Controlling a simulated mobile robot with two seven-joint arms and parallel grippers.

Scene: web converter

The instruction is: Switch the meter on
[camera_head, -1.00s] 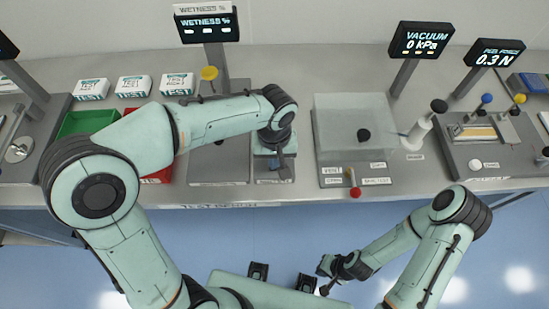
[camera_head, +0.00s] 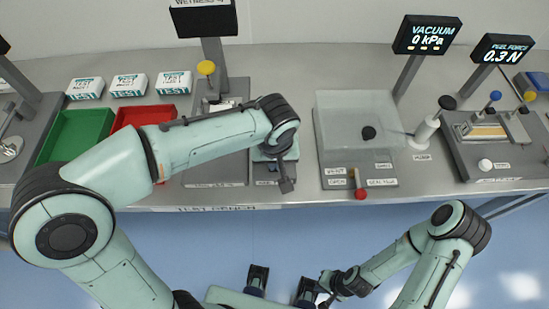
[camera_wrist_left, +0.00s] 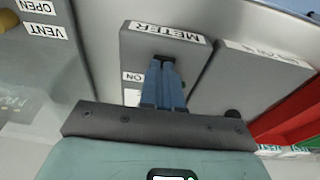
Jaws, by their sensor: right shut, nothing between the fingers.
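The meter is a grey box on the bench with a METER label and an ON label, seen in the left wrist view (camera_wrist_left: 190,75). In the head view my left arm mostly covers the box. My left gripper (camera_wrist_left: 164,66) points down at it, its blue fingers together with nothing seen between them. The fingertips are over a dark spot near the METER label. Whether they touch it, and the switch itself, I cannot tell. The WETNESS display (camera_head: 203,20) behind is dark. My right gripper (camera_head: 326,296) is shut and empty, low in front of the bench.
A red tray (camera_head: 145,113) and a green tray (camera_head: 75,138) lie to the left, with white test packs (camera_head: 129,85) behind. A clear chamber (camera_head: 360,120) with a red-knobbed lever (camera_head: 361,194) stands to the right. A yellow knob (camera_head: 206,68) rises behind my left arm.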

